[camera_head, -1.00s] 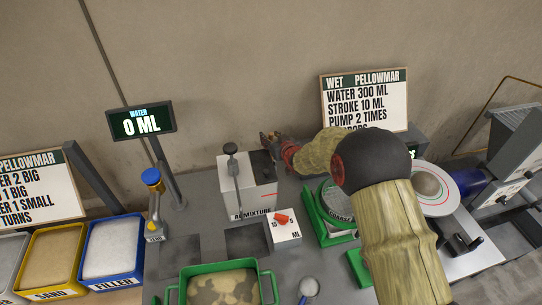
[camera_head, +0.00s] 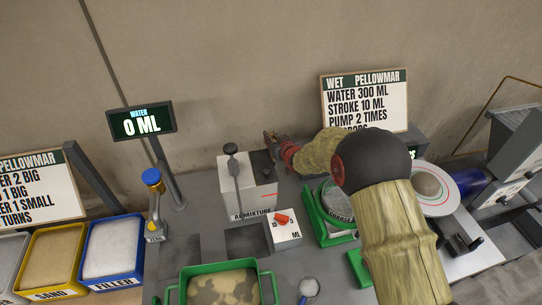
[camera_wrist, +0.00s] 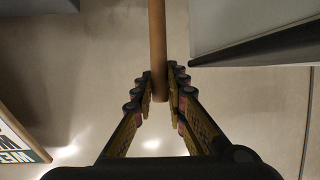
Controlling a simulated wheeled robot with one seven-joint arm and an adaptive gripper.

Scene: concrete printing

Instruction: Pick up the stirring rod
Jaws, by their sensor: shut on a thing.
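The stirring rod (camera_wrist: 157,45) is a plain brown wooden stick in the wrist view. It runs from the top edge down to its end between my fingers. My gripper (camera_wrist: 162,80) is shut on the rod near that end, with one finger on each side. In the head view my gripper (camera_head: 270,142) is a small dark and red shape behind the white admixture box, near the wall. I cannot make out the rod in the head view. The rod's far end is outside the wrist view.
The admixture box (camera_head: 241,200) with its upright lever stands just in front of my gripper. A green scale (camera_head: 318,222) and a round white plate (camera_head: 447,203) are to the right. A green tub (camera_head: 180,290) sits in front. A sign (camera_head: 365,100) leans at the wall.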

